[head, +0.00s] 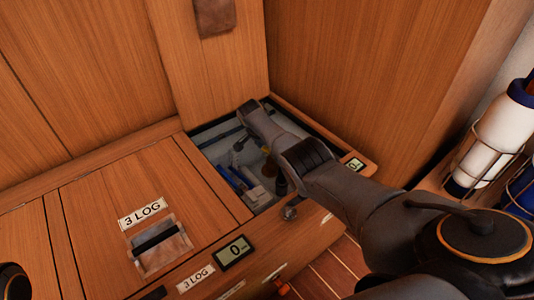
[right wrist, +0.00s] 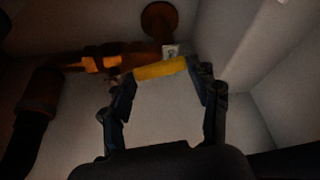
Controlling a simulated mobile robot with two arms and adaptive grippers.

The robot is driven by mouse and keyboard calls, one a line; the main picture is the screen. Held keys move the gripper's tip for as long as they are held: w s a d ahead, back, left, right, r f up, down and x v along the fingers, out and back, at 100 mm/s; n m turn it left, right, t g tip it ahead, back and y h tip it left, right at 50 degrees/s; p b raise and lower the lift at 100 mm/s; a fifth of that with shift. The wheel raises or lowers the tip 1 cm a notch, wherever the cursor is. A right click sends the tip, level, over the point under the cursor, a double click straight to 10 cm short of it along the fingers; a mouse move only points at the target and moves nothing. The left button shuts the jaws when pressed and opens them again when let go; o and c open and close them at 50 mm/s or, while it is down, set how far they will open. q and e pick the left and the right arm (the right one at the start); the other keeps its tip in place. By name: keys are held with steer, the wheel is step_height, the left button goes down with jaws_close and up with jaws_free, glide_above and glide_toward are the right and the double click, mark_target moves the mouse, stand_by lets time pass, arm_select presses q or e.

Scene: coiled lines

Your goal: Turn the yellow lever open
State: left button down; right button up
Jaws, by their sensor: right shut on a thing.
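The yellow lever (right wrist: 160,69) is a short flat bar on a brass-coloured valve and pipe (right wrist: 105,60) in the right wrist view. My right gripper (right wrist: 164,77) is shut on it, with one fingertip at each end of the bar. In the head view my right arm reaches from the right over an open locker compartment (head: 215,131); the lever and the fingertips cannot be made out there. My left gripper is not in view.
Blue and white items (head: 240,183) lie in the compartment. A closed wooden hatch labelled 3 LOG (head: 95,215) is left of it. A wooden panel (head: 350,80) rises behind. A dark hose (right wrist: 35,115) runs beside the valve.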

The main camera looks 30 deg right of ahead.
steer(key=shift+d, duration=0.1)
stand_by(0.4)
steer(key=o, duration=1.7)
steer(key=v, duration=1.2)
steer(key=shift+w, duration=0.1)
